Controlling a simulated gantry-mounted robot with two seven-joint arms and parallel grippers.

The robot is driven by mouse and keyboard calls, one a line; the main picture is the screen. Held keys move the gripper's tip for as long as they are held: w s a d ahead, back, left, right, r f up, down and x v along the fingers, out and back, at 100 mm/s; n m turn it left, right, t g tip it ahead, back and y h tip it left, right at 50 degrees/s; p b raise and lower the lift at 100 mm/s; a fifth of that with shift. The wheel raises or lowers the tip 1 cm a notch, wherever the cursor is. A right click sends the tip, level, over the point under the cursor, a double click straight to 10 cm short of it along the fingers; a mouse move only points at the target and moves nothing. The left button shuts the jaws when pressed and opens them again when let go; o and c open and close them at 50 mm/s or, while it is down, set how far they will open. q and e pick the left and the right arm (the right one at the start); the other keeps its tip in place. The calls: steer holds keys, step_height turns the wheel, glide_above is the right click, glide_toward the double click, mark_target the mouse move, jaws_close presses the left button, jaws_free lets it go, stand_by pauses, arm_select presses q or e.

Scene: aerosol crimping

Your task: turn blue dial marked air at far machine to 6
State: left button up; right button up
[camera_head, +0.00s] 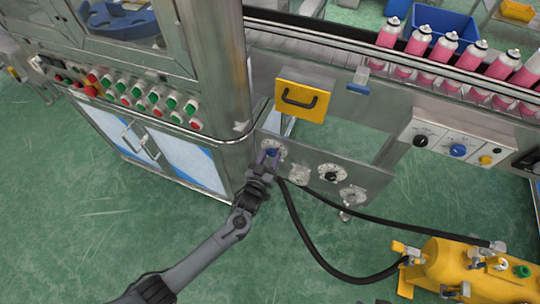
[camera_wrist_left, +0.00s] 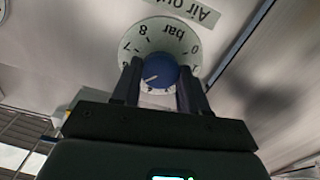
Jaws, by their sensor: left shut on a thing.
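The blue dial (camera_wrist_left: 160,72) sits on a round white scale (camera_wrist_left: 185,35) marked with numbers and "bar", below a label that reads "Air ou…". Its white pointer mark points toward the lower left in the left wrist view, and the number it points at is too small to read surely. My left gripper (camera_wrist_left: 158,88) is shut on the blue dial, one finger on each side. In the head view my left gripper (camera_head: 267,161) is at the left end of the grey dial panel (camera_head: 315,168) and partly hides the dial. My right gripper is not in view.
A black-knobbed dial (camera_head: 331,174) and further fittings are on the same panel. A yellow drawer with a black handle (camera_head: 302,98) is above. Black hoses run to a yellow tank (camera_head: 450,265). A cabinet with red and green buttons (camera_head: 150,100) stands left. Pink cans (camera_head: 430,55) line the conveyor.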

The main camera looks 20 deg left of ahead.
arm_select(q)
steer(key=m+p, duration=0.1)
steer(key=m, duration=0.2)
steer(key=shift+r+p, duration=0.1)
steer(key=shift+p, duration=0.25)
steer(key=shift+m, duration=0.8)
steer(key=o, duration=1.1)
steer(key=shift+c, duration=0.2)
steer(key=shift+s+p, duration=0.15)
steer(key=shift+p, duration=0.2)
